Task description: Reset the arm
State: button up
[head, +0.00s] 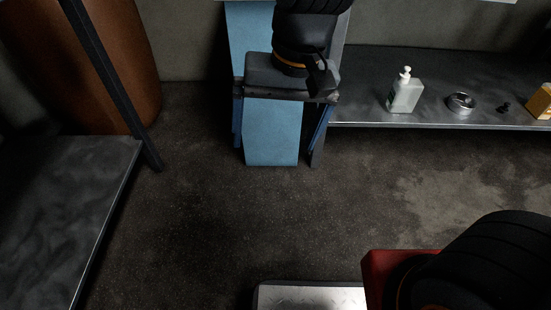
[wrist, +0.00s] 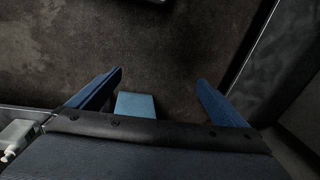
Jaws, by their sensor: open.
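My gripper (head: 279,140) hangs in the upper middle of the head view, in front of a blue column (head: 270,132). Its two blue fingers are spread wide apart, with nothing held between them. In the wrist view the open fingers of my gripper (wrist: 160,76) point out over the dark floor. A light blue piece of the column (wrist: 135,105) shows between them near the left finger. In the head view my wrist covers part of the column. I cannot tell whether the gripper touches the column.
At right, a dark metal bench (head: 440,120) holds a white pump bottle (head: 405,93), a round metal dish (head: 461,103), a small dark item (head: 504,107) and a yellow box (head: 540,101). A dark table (head: 60,210) and a brown barrel (head: 125,50) stand left. The middle floor is clear.

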jog(key=s+n, duration=0.4)
jog(key=s, duration=0.2)
jog(key=shift+s+n, duration=0.3)
dwell(0.9)
jog(key=d+r+m+h+p, duration=0.1)
jog(key=d+r+m+p, duration=0.2)
jog(key=d+r+p, duration=0.7)
jog(key=d+r+m+h+p, duration=0.1)
jog(key=d+r+m+p, duration=0.2)
jog(key=d+r+p, duration=0.7)
jog(key=shift+d+r+p, duration=0.4)
jog(key=shift+r+p, duration=2.75)
jog(key=shift+p, duration=3.3)
jog(key=shift+s, duration=0.1)
